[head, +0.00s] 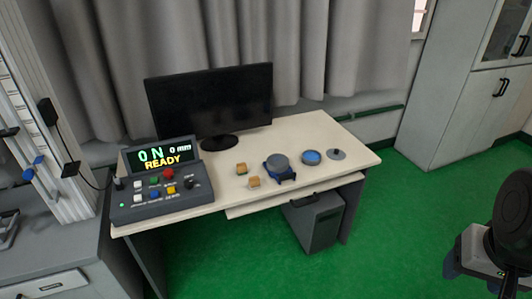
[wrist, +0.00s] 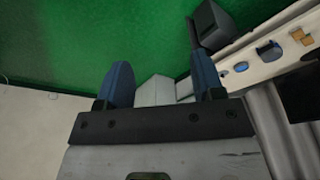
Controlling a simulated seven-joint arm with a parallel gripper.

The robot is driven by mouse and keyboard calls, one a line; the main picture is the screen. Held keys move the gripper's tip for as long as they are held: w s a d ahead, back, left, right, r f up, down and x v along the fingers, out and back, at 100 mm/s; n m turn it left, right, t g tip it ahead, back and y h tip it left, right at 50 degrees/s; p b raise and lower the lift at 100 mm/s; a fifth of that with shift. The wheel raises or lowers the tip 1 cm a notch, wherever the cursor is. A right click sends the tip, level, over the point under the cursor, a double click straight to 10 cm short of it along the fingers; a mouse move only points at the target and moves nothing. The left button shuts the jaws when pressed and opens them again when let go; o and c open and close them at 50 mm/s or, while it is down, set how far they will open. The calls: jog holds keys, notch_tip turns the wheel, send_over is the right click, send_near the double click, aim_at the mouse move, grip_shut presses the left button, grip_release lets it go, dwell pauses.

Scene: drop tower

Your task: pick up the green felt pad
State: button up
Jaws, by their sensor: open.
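I cannot make out a green felt pad in either view. On the desk (head: 310,130), the small things are two tan blocks (head: 254,182), a grey round piece on a blue base (head: 278,167), a blue round dish (head: 311,157) and a flat grey disc (head: 336,154) with a small knob. My gripper (wrist: 162,85) is open, with two blue fingers apart and nothing gripped between them. It also shows at the right edge of the head view, well away from the desk, over the green floor.
A control box (head: 160,188) reading "0 N 0 mm READY" stands at the desk's left end, with a black monitor (head: 210,98) behind. A grey computer case (head: 315,220) is under the desk. Grey cabinets (head: 465,100) stand back right. The green floor (head: 400,215) before the desk is clear.

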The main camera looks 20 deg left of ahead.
jog(key=w+a+r+n, duration=0.2)
jog(key=w+a+n, duration=0.25)
jog(key=w, duration=0.55)
jog(key=w+a+r+n, duration=0.25)
jog(key=w+a, duration=0.25)
jog(key=w, duration=0.5)
jog(key=w+a+f+n+g, duration=0.1)
jog(key=w+a+f+n, duration=0.25)
jog(key=w+a, duration=0.45)
jog(key=w+a+f+n, duration=0.2)
jog(key=w+a+n, duration=0.2)
jog(key=w+a, duration=0.45)
jog(key=n+g, duration=0.2)
jog(key=n, duration=1.1)
send_over(240, 164)
jog(key=shift+m, duration=0.25)
jog(key=f, duration=1.8)
jog(key=d+f, duration=0.1)
jog(key=f, duration=0.9)
jog(key=shift+a+f, duration=0.2)
jog(key=shift+a, duration=0.15)
jog(key=shift+f, duration=0.1)
